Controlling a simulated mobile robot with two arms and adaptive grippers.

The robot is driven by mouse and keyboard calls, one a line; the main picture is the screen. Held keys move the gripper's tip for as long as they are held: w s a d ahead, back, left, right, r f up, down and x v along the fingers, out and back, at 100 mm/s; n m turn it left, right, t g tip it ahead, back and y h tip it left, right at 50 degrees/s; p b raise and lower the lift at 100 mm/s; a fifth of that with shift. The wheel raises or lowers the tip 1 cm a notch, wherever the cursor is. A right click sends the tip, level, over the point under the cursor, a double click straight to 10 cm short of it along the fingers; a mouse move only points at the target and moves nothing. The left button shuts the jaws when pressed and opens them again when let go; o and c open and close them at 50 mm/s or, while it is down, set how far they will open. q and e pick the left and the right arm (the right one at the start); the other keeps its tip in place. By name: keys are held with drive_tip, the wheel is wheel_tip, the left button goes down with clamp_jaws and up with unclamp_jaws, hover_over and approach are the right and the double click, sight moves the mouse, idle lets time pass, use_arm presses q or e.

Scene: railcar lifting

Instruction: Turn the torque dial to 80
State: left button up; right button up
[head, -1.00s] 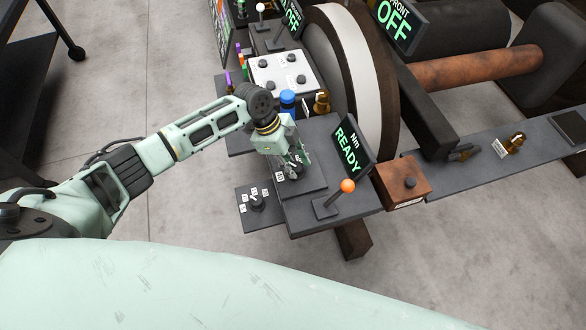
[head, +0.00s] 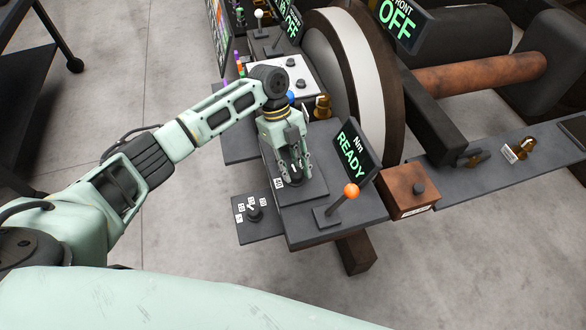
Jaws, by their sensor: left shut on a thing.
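My left gripper (head: 294,177) points down over a raised dark panel (head: 305,192). Its fingers are shut on the torque dial, which they almost wholly hide. A small white number label shows on the panel beside the fingers, too small to read surely. Other labels and the dial's pointer are hidden. A screen (head: 352,154) just right of the gripper reads "Nm READY" in green. My right gripper is not in view.
A lever with an orange ball (head: 351,190) stands close right of the panel. A smaller selector knob (head: 254,214) with labels sits lower left. A big wheel (head: 355,75) stands behind.

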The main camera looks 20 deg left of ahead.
use_arm(q)
drive_tip(key=shift+s+a+f, duration=0.1)
drive_tip(key=shift+s+f, duration=0.2)
drive_tip(key=shift+s, duration=0.05)
drive_tip(key=o, duration=1)
drive_tip(key=shift+r, duration=0.1)
drive_tip(key=shift+w+r, duration=0.1)
drive_tip(key=shift+r, duration=0.05)
drive_tip(key=shift+w+a+r, duration=0.15)
drive_tip(key=shift+r, duration=0.25)
drive_tip(key=v, duration=1.1)
